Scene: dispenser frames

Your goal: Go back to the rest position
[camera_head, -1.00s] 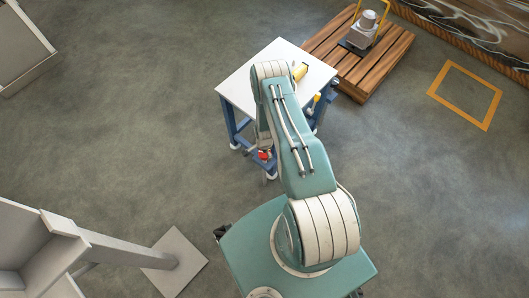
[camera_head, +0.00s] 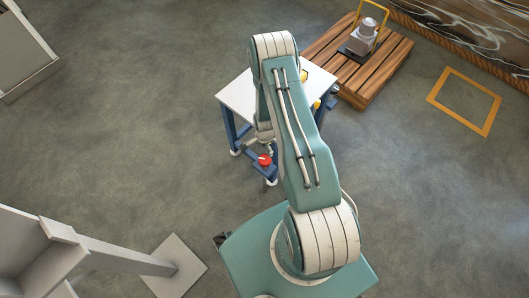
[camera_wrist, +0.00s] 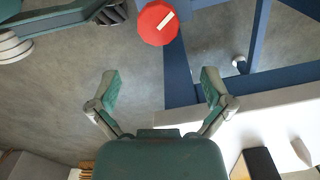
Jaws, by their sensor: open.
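My gripper (camera_wrist: 160,88) is open in the wrist view, its two green and grey fingers wide apart with nothing between them. Past the fingertips, a red round part (camera_wrist: 158,22) with a white mark shows near blue bars. In the head view a red part (camera_head: 264,160) sits on the low blue frame on the near side of the white-topped table (camera_head: 235,97). My arm is bent up high and covers much of the table. My gripper is mostly hidden under it there.
A yellow thing (camera_head: 317,103) shows at the table's right side. Behind stands a wooden pallet (camera_head: 378,72) with a grey machine (camera_head: 362,38). An orange floor square (camera_head: 487,124) lies to the right. A grey post base (camera_head: 176,265) stands at lower left.

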